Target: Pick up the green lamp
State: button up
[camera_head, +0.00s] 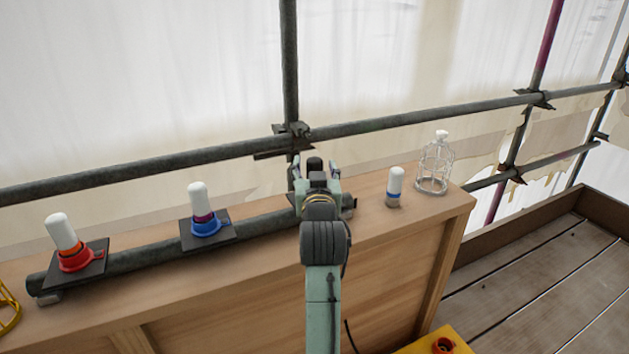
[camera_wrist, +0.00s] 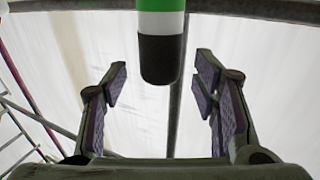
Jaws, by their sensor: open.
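The green lamp (camera_wrist: 161,22) shows in the wrist view as an upright cylinder with a white part, a green band and a black end. Its black end appears between my fingertips, with a gap on each side. I cannot tell its exact depth. In the head view a black end, likely the lamp's, shows just past my gripper (camera_head: 316,178); the rest is hidden behind the gripper. My gripper (camera_wrist: 163,76) is open, its two purple-padded fingers apart and touching nothing that I can see.
A scaffold rail (camera_head: 420,122) and post (camera_head: 290,60) run behind.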

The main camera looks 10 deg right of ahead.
jog(key=shift+w+d, duration=0.15)
jog(key=shift+w, duration=0.55)
jog(key=shift+w+d, duration=0.15)
jog(key=shift+w, duration=0.5)
jog(key=shift+c, duration=0.4)
grip_shut()
